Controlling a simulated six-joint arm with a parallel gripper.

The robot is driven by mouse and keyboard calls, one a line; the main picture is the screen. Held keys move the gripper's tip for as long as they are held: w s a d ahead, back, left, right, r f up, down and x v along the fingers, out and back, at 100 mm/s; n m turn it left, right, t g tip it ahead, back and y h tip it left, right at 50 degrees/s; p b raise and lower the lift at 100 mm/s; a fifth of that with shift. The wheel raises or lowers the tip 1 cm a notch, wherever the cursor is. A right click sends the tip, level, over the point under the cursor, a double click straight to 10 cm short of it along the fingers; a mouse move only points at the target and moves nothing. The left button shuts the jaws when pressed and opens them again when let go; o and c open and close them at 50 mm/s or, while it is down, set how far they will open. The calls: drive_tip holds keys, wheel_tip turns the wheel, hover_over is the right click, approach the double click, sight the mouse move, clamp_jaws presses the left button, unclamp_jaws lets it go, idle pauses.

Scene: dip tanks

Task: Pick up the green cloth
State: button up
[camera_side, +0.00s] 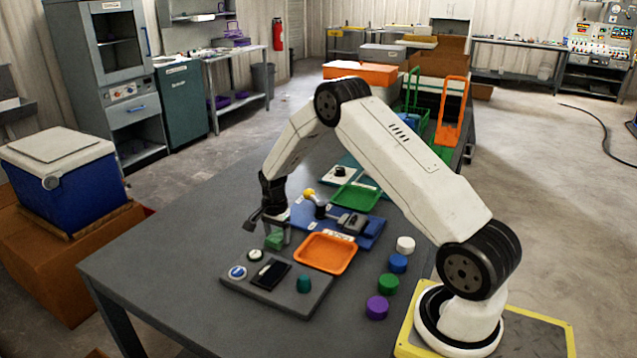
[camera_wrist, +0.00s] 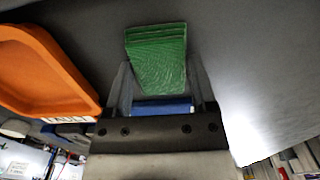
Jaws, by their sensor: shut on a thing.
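The green cloth (camera_side: 274,241) is a small folded block near the left side of the table in the side view. My gripper (camera_side: 278,230) points down over it. In the wrist view the green cloth (camera_wrist: 157,58) sits between the two fingers of my gripper (camera_wrist: 160,82), which is shut on it. The cloth shows ridged, layered edges and sticks out past the fingertips. I cannot tell whether its underside touches the table.
An orange tray (camera_side: 325,254) lies just right of the cloth. A grey panel (camera_side: 276,284) with buttons is in front, a blue board (camera_side: 372,236) behind. White (camera_side: 405,244), blue (camera_side: 398,263), green (camera_side: 388,285) and purple (camera_side: 377,307) round pieces stand right. The table's left part (camera_side: 170,250) is clear.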

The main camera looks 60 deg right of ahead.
drive_tip(key=shift+r, duration=0.2)
drive_tip(key=shift+r, duration=0.6)
drive_tip(key=s+a+r, duration=0.2)
drive_tip(key=s+r, duration=0.3)
drive_tip(key=s, duration=0.1)
drive_tip(key=s+a+r, duration=0.2)
drive_tip(key=s+r, duration=0.4)
drive_tip(key=s, duration=0.1)
drive_tip(key=shift+a+r, duration=0.2)
drive_tip(key=shift+a, duration=0.1)
drive_tip(key=shift+s, duration=0.1)
